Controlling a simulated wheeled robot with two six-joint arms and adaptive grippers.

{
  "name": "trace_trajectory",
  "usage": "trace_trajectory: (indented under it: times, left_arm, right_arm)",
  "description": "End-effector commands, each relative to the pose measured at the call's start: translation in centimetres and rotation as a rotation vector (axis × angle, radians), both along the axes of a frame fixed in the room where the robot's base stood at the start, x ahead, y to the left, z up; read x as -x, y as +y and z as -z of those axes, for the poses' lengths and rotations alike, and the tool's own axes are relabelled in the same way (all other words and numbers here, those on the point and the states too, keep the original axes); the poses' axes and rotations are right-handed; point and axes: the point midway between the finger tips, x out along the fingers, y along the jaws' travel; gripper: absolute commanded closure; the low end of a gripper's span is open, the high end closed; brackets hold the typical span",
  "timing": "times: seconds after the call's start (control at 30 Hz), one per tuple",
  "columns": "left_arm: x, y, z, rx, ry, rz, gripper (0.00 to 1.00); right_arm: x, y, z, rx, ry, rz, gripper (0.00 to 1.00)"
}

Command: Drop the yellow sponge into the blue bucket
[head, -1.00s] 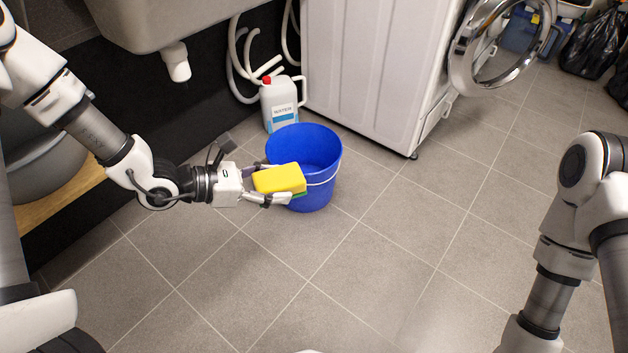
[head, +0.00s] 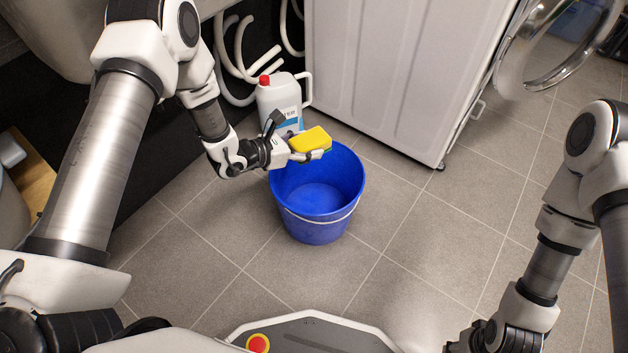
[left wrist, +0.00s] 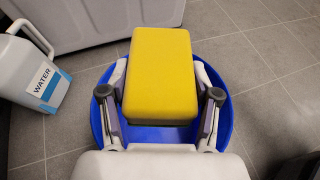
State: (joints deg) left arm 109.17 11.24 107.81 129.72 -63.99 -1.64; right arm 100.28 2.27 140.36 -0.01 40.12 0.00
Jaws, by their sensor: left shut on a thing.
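The yellow sponge (head: 310,139) is held in my left gripper (head: 306,151), which is shut on it. In the left wrist view the sponge (left wrist: 160,72) sits between both fingers, with the bucket (left wrist: 225,120) behind it. The blue bucket (head: 318,218) stands upright on the floor with its wire handle hanging at the front. In the head view the sponge and fingertips overlap the bucket's far rim, and the bucket's inside looks empty. My right gripper (head: 482,338) is partly in view at the bottom right, and its fingers cannot be made out.
A white water jug (head: 279,100) with a red cap stands just behind the bucket. A white washing machine (head: 400,70) with its round door open stands at the back. Pale hoses (head: 240,55) hang by the wall. The tiled floor to the right is clear.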

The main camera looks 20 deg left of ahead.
Motion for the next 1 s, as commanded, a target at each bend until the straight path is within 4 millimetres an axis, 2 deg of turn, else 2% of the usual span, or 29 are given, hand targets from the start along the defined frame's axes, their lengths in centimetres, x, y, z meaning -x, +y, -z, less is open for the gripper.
trace_trajectory:
  times: [0.43, 0.77, 0.8, 0.87, 1.0]
  left_arm:
    - [0.0, 0.0, 5.5, 0.0, -0.001, 0.0, 0.62]
    - [0.0, 0.0, 5.9, 0.0, -0.001, 0.0, 0.62]
    - [0.0, 0.0, 5.9, 0.0, -0.001, 0.0, 0.28]
    - [0.0, 0.0, 5.9, 0.0, -0.001, 0.0, 0.09]
    - [0.0, 0.0, 5.9, 0.0, -0.001, 0.0, 0.09]
  right_arm:
    - [-0.1, -0.1, 4.2, 0.001, -0.003, 0.006, 0.6]
    - [-0.2, -0.1, 4.3, 0.001, -0.005, 0.008, 0.6]
    - [-0.2, -0.1, 4.3, 0.001, -0.005, 0.008, 0.6]
    - [-0.2, -0.1, 4.3, 0.001, -0.005, 0.008, 0.6]
    - [-0.2, -0.1, 4.3, 0.001, -0.004, 0.008, 0.6]
